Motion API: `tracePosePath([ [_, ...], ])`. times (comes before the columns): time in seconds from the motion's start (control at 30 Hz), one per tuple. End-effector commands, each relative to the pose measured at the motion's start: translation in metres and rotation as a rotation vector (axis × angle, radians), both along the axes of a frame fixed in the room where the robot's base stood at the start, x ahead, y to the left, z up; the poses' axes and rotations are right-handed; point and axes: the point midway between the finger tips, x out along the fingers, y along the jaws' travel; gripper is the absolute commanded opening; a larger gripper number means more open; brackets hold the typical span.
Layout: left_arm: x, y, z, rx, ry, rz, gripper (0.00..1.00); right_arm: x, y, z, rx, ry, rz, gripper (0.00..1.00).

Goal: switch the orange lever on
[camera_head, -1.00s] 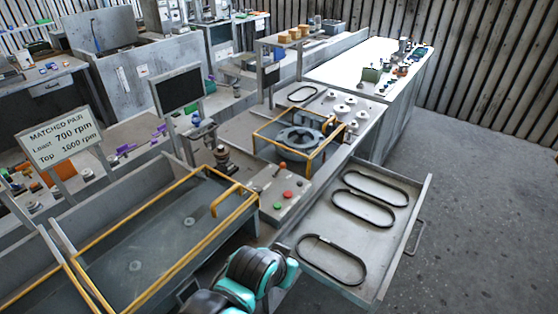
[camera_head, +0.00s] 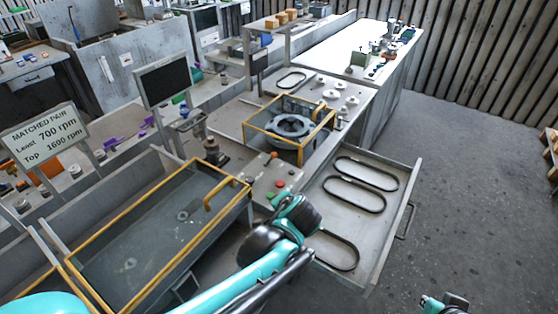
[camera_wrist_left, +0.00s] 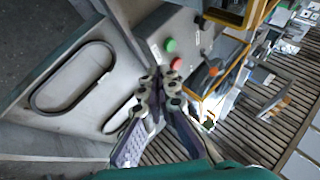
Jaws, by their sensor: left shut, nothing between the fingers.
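The orange lever (camera_head: 273,156) is small and stands on the grey control panel (camera_head: 262,180), behind a red button (camera_head: 280,184) and a green button (camera_head: 270,195). Its exact tilt is too small to tell. In the left wrist view, the orange lever (camera_wrist_left: 214,70) is to the right of the red button (camera_wrist_left: 177,64) and green button (camera_wrist_left: 170,45). My left gripper (camera_wrist_left: 158,92) is shut and empty, with its tips apart from the lever. In the head view its fingers are hidden by my wrist, over the panel's front edge. Only a piece of my right arm shows at the bottom right.
A yellow-framed bin (camera_head: 237,178) is left of the panel. A yellow-framed blower housing (camera_head: 288,122) stands behind it. An open drawer (camera_head: 395,205) with black belts is at the right. A sign (camera_head: 45,135) and a dark screen (camera_head: 164,80) stand left.

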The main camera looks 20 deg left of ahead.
Motion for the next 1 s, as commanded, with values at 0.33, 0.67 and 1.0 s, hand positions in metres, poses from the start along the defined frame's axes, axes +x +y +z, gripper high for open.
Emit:
tracePosePath([
  [0.33,0.087,-0.002,0.001,0.501,-0.007,-0.091,0.0,0.0,0.0,0.012,0.0,0.0,0.0,0.0],
  [0.67,0.097,-0.005,0.001,0.596,-0.014,-0.099,0.0,0.0,0.0,0.013,0.0,0.0,0.0,0.0],
  [1.0,0.103,0.001,-0.003,0.593,-0.015,-0.097,0.0,0.0,0.0,0.01,0.0,0.0,0.0,0.0],
])
